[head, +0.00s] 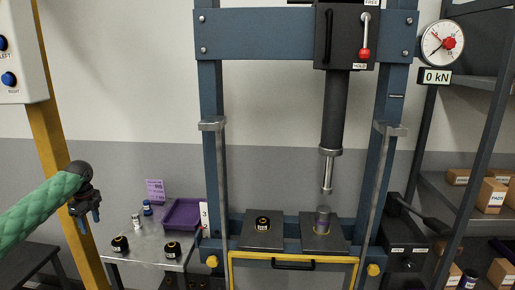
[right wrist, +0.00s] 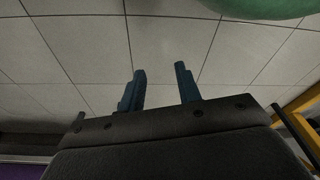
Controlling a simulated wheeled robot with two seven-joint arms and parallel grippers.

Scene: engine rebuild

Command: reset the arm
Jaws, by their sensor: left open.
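My left arm comes in from the left in a green sleeve. My left gripper (head: 88,220) points down with its fingers apart and empty, above the left end of the side table. My right gripper (right wrist: 160,88) shows in the right wrist view with its two blue fingers apart and nothing between them. Tiled ceiling or wall lies behind those fingers. My right arm is not in the head view.
A blue press frame (head: 210,150) stands in the middle, its ram above two plates that hold dark parts. The side table (head: 146,256) bears black parts, small bottles and a purple tray (head: 183,214). A yellow post (head: 55,150) is at left; shelves (head: 470,195) with boxes at right.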

